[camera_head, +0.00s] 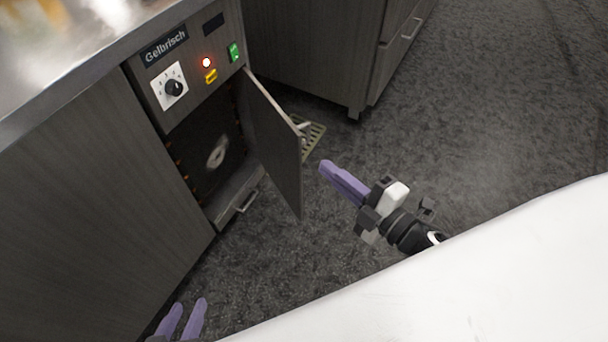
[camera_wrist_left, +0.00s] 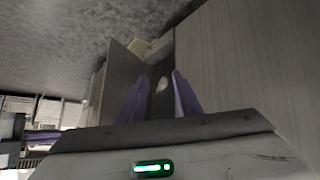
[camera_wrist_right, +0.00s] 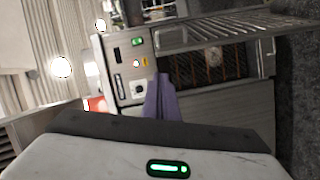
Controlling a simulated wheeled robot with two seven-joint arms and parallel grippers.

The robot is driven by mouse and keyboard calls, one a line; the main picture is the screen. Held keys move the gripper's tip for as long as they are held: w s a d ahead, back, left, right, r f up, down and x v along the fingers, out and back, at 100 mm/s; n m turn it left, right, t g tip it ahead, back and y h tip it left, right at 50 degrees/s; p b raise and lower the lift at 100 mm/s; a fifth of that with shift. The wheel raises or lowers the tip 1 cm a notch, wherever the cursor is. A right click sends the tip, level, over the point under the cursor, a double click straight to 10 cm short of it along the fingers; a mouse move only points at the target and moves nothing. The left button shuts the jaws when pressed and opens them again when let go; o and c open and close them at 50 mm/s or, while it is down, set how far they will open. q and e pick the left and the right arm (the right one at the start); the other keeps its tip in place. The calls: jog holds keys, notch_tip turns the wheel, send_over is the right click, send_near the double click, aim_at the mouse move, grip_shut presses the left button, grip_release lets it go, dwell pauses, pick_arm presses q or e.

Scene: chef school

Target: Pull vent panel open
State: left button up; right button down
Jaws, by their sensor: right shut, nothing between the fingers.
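The vent panel (camera_head: 274,145) is a grey hinged door on the front of the Gelbrisch unit. It stands swung out from the cabinet, with a dark opening (camera_head: 210,150) beside it and a small handle (camera_head: 303,127) on its far face. My right gripper (camera_head: 325,168) is shut and empty, just right of the panel and apart from it. Its purple fingers (camera_wrist_right: 165,98) are together in the right wrist view. My left gripper (camera_head: 186,312) is open and empty at the bottom, low in front of the cabinet. In the left wrist view its fingers (camera_wrist_left: 158,95) are spread.
The control face has a dial (camera_head: 173,88), a red light (camera_head: 206,62) and a green switch (camera_head: 234,52). Another cabinet (camera_head: 310,45) stands behind. Floor at right is clear.

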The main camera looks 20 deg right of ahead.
aim_at(299, 154)
jog(key=w+a+f+n+y+b, duration=0.1)
jog(key=w+n, duration=0.1)
jog(key=w, duration=0.1)
jog(key=w+a+f+n+y+b, duration=0.1)
jog(key=w+n, duration=0.1)
jog(key=w, duration=0.1)
jog(key=w+a+f+n+y+b, duration=0.1)
jog(key=w+b, duration=0.1)
jog(key=w, duration=0.1)
jog(key=shift+w+a+n+g, duration=0.2)
jog(key=shift+a+n+g, duration=0.1)
jog(key=shift+n, duration=0.1)
jog(key=shift+w+d+r, duration=0.1)
jog(key=shift+d, duration=0.45)
